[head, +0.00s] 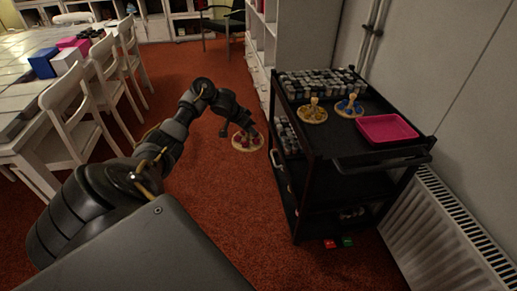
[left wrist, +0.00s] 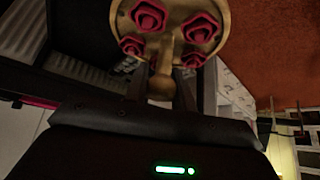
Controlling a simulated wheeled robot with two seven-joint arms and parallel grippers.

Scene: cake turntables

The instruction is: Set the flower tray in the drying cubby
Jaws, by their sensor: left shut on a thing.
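The flower tray (head: 247,142) is a round tan disc with red flowers and a knob handle. My left gripper (head: 245,128) is shut on its knob and holds it in the air over the red carpet, left of the black cart. In the left wrist view the flower tray (left wrist: 178,28) shows several red roses, and its knob (left wrist: 163,84) sits between the fingers of my left gripper (left wrist: 170,90). A white shelf unit with open compartments (head: 257,28) stands behind; I cannot tell which opening is the drying cubby. My right gripper is out of view.
The black cart (head: 350,163) has several shelves. On its top are two knobbed trays, one with orange (head: 312,114) and one with blue (head: 348,108), a pink tray (head: 387,129) and many small jars (head: 318,82). White chairs (head: 75,115) stand left. Carpet between is clear.

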